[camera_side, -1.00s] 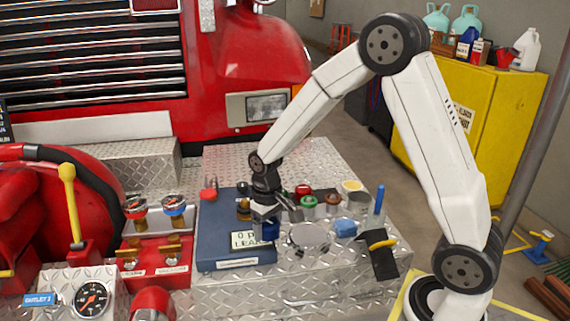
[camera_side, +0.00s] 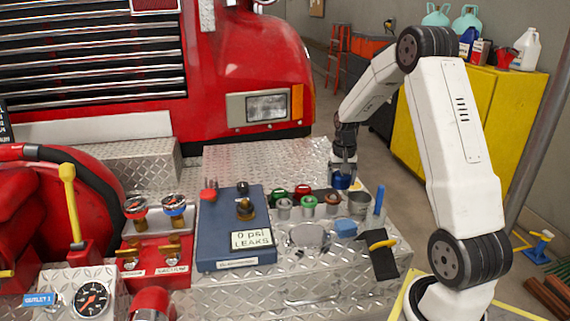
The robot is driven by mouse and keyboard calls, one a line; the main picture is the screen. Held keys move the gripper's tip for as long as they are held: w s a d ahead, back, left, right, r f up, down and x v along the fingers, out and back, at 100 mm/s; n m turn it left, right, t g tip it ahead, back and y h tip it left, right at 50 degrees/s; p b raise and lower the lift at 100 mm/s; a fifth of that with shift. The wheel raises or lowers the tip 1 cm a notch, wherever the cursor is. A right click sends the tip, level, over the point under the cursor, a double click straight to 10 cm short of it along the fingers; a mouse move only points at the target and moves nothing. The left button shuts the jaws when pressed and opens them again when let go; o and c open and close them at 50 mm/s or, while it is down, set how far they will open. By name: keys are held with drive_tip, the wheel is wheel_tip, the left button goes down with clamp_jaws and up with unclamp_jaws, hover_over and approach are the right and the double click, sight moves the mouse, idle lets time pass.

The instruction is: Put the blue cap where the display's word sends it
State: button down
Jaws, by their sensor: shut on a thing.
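The blue cap (camera_side: 342,183) is in my gripper (camera_side: 342,176), whose jaws are shut on it. They are at the back right of the diamond-plate bench, just behind and above a grey metal cup (camera_side: 358,204). Whether the cap touches anything below it I cannot tell.
A blue block (camera_side: 345,228), a blue upright stick (camera_side: 379,200) and a yellow-handled tool (camera_side: 382,243) are close by. The bench's back left (camera_side: 260,160) is clear.

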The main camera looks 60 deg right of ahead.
drive_tip(key=s+d+m, duration=0.2)
drive_tip(key=s+d, duration=0.2)
drive_tip(key=d, duration=0.2)
drive_tip(key=shift+s+r+m, duration=0.2)
drive_tip(key=shift+s+m, duration=0.05)
drive_tip(key=shift+m, duration=0.05)
drive_tip(key=shift+f, duration=0.15)
